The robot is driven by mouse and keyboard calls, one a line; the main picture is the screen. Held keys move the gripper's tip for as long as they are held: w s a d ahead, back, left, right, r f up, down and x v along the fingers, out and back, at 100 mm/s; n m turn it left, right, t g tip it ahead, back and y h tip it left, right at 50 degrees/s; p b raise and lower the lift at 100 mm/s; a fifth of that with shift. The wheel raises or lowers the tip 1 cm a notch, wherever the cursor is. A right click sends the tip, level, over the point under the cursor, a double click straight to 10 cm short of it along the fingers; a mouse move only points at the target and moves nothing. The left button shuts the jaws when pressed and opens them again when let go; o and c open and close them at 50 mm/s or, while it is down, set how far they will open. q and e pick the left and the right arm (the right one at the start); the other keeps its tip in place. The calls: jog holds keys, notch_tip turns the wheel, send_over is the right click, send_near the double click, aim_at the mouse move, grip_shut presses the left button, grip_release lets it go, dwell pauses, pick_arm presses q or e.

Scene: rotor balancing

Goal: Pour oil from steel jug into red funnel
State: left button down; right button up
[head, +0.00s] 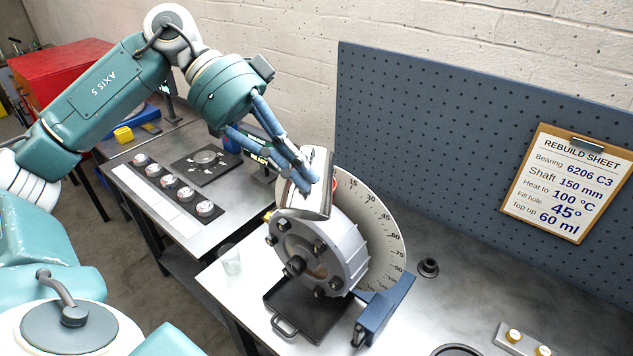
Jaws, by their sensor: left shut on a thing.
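The shiny steel jug (311,205) is held, tilted, just above the grey round housing (328,250) on the near bench. My left gripper (303,180) is shut on the jug, its blue fingers against the jug's side. A small patch of red (336,183) shows right behind the jug, in front of the dial. It may be part of the red funnel, which is otherwise hidden. The jug's mouth and any oil stream cannot be made out. My right gripper is not in view.
A white angle dial (384,235) stands behind the housing. A black tray (283,322) lies under it, with a blue block (385,308) at its right. A pegboard (450,150) closes the back.

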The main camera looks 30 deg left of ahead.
pick_arm(q)
jog(key=b, duration=0.1)
jog(key=s+b, duration=0.1)
jog(key=shift+d+f+m+t+b, duration=0.2)
jog(key=shift+m+t+b, duration=0.1)
jog(key=shift+t+b, duration=0.1)
jog(key=shift+s+r+y+b, duration=0.15)
jog(key=shift+y+b, duration=0.15)
jog(key=shift+b, duration=0.2)
jog(key=shift+r+m+t, duration=0.2)
jog(key=shift+m+t, duration=0.1)
jog(key=shift+s+d+t+y+b, duration=0.1)
jog(key=shift+s+t+y+b, duration=0.15)
jog(key=shift+t+b, duration=0.4)
jog(key=s+d+f+m+t+y+b, duration=0.1)
jog(key=s+f+m+t+y+b, duration=0.1)
jog(key=b, duration=1.4)
jog(key=shift+s+d+f+m+t+b, duration=0.35)
jog(key=shift+s+f+m+t, duration=0.55)
jog(key=shift+s+f+t, duration=0.4)
